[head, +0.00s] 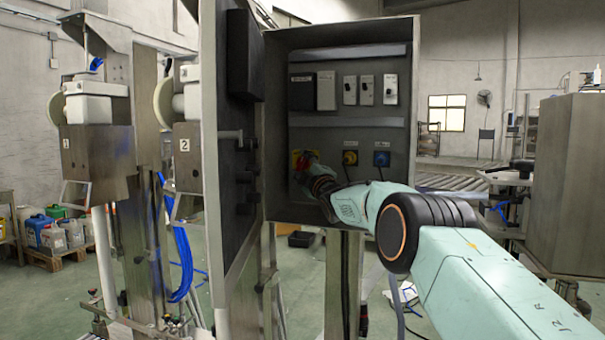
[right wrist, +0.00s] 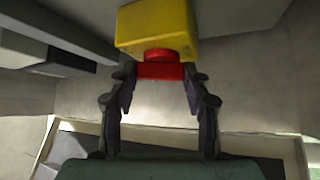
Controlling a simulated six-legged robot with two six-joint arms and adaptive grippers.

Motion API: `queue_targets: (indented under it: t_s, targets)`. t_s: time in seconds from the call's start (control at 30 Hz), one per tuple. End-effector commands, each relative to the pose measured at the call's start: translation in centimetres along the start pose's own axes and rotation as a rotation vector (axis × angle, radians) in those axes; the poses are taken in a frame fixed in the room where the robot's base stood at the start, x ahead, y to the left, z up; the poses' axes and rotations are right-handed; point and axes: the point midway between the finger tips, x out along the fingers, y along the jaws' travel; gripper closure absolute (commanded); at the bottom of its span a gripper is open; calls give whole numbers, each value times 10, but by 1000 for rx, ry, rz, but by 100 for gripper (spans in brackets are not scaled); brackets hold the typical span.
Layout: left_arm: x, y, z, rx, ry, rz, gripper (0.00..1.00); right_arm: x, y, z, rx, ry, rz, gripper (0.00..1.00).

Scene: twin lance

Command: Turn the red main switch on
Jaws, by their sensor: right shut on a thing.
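The red main switch (head: 301,161) sits on a yellow backing at the lower left inside the open grey cabinet. My right gripper (head: 306,166) reaches it from the right and partly hides it. In the right wrist view the red switch (right wrist: 166,70) projects from a yellow housing (right wrist: 155,28), and the two fingers of my right gripper (right wrist: 162,80) are shut on it from both sides. The red handle lies crosswise between the fingers. Any on or off marking is too small or hidden. My left gripper is not in view.
The cabinet door (head: 232,160) stands open at the left. Several breakers (head: 350,90) sit above. Numbered machines (head: 97,150) stand at the left, a roller conveyor (head: 455,175) at the right.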

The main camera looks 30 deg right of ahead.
Motion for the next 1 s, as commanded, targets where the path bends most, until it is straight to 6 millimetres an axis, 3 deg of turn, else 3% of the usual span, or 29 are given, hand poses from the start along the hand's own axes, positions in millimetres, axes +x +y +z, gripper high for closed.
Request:
queue_targets:
  t_s: [0.67, 0.7, 1.0]
  targets:
    - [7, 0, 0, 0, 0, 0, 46, 0, 0, 1, 34, -1, 33, 84]
    - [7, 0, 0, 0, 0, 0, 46, 0, 0, 1, 34, -1, 33, 51]
    - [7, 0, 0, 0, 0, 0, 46, 0, 0, 0, 33, -1, 32, 29]
